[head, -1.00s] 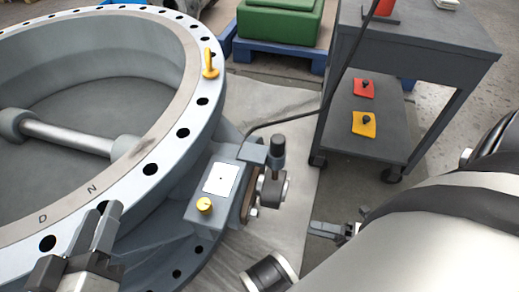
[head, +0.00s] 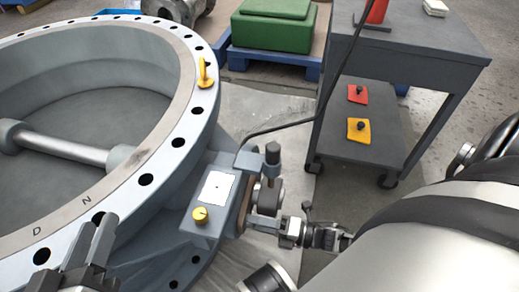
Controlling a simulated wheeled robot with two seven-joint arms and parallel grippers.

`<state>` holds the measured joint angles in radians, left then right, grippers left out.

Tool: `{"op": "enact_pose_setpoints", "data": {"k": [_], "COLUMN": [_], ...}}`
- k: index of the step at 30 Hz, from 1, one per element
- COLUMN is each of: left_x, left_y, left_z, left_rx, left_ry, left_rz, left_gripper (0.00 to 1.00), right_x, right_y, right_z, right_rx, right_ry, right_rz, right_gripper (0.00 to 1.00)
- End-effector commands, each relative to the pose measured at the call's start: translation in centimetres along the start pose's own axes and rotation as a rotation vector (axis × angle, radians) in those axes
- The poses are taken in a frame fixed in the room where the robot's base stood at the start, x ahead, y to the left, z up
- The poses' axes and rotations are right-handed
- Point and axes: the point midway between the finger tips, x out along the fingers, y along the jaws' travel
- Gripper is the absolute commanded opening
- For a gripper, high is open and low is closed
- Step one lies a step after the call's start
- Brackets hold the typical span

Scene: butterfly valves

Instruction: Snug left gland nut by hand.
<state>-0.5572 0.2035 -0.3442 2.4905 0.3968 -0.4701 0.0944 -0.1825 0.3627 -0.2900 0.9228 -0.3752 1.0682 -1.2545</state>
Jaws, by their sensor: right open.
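The gland assembly (head: 267,192), a dark round stub with a flange, sticks out of the side of the large grey valve body (head: 222,165). A small bolt end or nut (head: 242,229) shows at the near lower edge of the flange; it is too small to tell exactly, and the other nuts are hidden. My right gripper (head: 264,226) comes in from the right, open, its fingers beside the lower side of the gland. I cannot tell whether they touch the nut. My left gripper (head: 90,243) is over the valve's near rim, away from the gland; its finger gap is unclear.
A grey cart (head: 400,50) stands behind at the right, with red (head: 357,94) and yellow (head: 359,130) tags on its lower shelf. A dark cable runs from it to the valve.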

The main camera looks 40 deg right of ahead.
Motion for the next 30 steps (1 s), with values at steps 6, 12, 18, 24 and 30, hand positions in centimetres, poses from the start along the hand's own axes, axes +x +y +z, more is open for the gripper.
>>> {"op": "enact_pose_setpoints", "data": {"k": [6,12,18,24,30], "left_x": [-0.01,-0.01,0.00,0.00,0.01], "left_y": [0.09,0.10,0.11,0.11,0.11], "left_z": [-0.21,-0.25,-0.26,-0.23,-0.19], "left_rx": [0.000,0.001,0.001,0.000,-0.002], "left_ry": [0.006,0.007,0.007,0.008,0.008], "left_rz": [0.002,0.002,0.002,0.003,0.004], "left_gripper": [0.36,0.36,0.36,0.36,0.36], "right_x": [0.00,-0.04,-0.07,-0.10,-0.13], "right_y": [0.01,0.01,0.02,0.01,0.00], "right_z": [-0.01,-0.01,-0.01,0.01,0.04], "right_rx": [0.000,0.000,0.013,0.083,0.225], "right_ry": [0.000,0.000,0.000,0.000,0.001], "right_rz": [0.000,0.001,0.001,0.001,0.000], "right_gripper": [0.41,0.04,0.04,0.04,0.04]}}
